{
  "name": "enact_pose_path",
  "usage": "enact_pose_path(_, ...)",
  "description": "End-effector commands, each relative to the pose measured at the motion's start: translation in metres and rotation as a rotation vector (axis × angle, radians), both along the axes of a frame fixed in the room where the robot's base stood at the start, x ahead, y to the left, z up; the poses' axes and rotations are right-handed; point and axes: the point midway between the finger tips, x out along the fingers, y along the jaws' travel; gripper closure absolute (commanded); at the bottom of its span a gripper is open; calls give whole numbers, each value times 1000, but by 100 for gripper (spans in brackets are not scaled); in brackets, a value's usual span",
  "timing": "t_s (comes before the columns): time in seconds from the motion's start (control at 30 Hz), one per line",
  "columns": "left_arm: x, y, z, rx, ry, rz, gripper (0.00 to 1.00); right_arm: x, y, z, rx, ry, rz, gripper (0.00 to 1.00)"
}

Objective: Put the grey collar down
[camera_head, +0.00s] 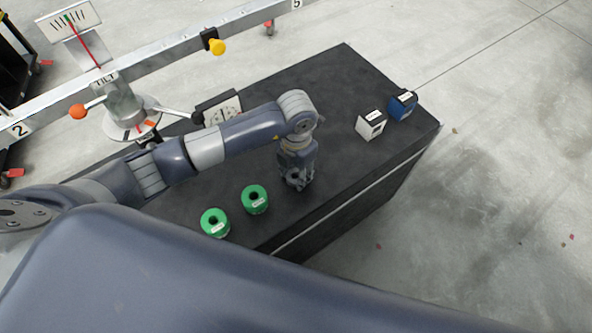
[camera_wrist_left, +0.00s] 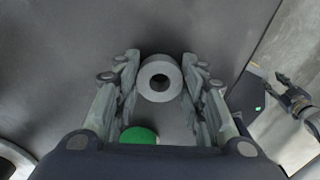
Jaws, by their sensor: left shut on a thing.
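The grey collar (camera_wrist_left: 160,97), a short ring with a round hole, sits between the fingertips of my left gripper (camera_wrist_left: 160,72) in the left wrist view, its hole facing the camera. The fingers touch it on both sides. In the head view my left gripper (camera_head: 297,182) points down close over the dark top of the bench (camera_head: 335,85), and the fingers mostly hide the collar. I cannot tell whether the collar touches the top. What looks like my right gripper (camera_wrist_left: 294,97) shows at the right edge of the left wrist view, its jaw state unclear.
Two green collars (camera_head: 255,199) (camera_head: 215,223) stand left of my left gripper. A white block (camera_head: 370,125) and a blue block (camera_head: 402,105) stand at the right end. A metal beam (camera_head: 170,62) with a tilt dial runs behind. The top between gripper and blocks is clear.

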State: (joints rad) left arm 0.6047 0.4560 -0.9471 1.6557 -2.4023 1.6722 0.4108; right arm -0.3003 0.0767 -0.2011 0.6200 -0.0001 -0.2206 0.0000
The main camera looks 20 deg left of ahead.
Motion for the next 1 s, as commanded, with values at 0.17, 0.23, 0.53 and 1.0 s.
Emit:
enact_pose_path(0.17,0,0,-4,0,1,0,82,0,0,-4,0,0,0,60)
enact_pose_path(0.23,0,0,-3,0,0,0,51,0,0,-3,0,1,0,60)
enact_pose_path(0.53,0,1,-3,0,1,1,42,0,-1,-3,-1,0,0,60)
enact_pose_path(1.0,2,0,58,0,-5,-1,42,0,-5,-3,-5,0,1,60)
